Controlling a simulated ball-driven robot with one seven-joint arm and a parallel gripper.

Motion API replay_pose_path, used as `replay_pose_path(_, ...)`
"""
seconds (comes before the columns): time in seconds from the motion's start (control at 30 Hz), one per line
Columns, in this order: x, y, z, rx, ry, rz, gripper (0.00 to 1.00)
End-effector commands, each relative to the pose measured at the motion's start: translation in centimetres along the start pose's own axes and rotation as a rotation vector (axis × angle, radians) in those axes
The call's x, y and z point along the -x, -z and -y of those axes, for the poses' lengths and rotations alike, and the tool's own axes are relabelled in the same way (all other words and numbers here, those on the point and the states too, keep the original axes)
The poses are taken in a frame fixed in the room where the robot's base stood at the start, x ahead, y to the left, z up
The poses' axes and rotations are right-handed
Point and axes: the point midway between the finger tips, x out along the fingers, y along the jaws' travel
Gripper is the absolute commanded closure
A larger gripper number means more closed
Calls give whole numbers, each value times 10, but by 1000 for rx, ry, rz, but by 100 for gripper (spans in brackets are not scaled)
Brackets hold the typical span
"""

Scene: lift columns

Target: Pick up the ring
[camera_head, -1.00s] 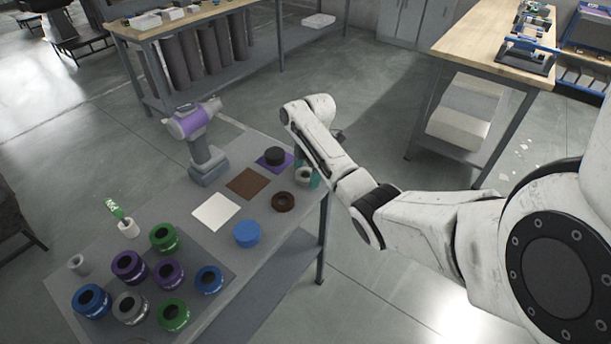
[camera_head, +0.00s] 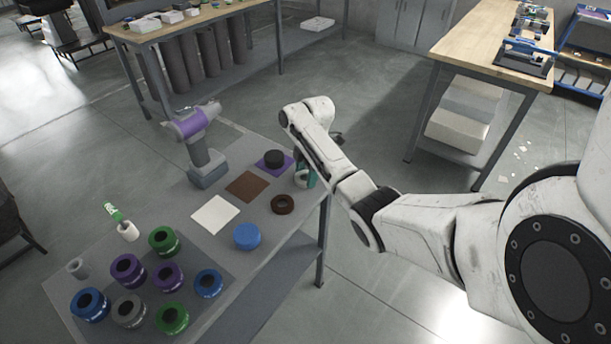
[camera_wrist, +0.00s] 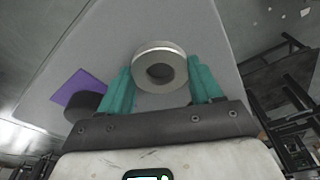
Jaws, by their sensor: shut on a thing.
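The light grey metal ring (camera_wrist: 160,87) sits between the teal fingers of my gripper (camera_wrist: 161,79) in the wrist view, with its hole facing the camera. My gripper is shut on this ring, one finger on each side. In the head view the ring (camera_head: 300,181) shows only in part at the table's right edge, beside a teal finger (camera_head: 311,172). My arm hides much of the gripper there. I cannot tell whether the ring touches the table.
A black disc (camera_head: 274,158) on a purple square lies close left of the gripper. A brown ring (camera_head: 284,211), a blue round piece (camera_head: 247,236) and a purple-grey tool (camera_head: 203,150) stand on the grey table (camera_head: 190,238). Several coloured rings stand front left.

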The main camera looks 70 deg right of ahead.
Motion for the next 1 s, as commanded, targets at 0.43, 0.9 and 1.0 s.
replay_pose_path(0.43,48,3,14,1,-5,-2,68)
replay_pose_path(0.9,114,-6,76,-3,2,-2,68)
replay_pose_path(1.0,123,-10,94,-4,1,-3,68)
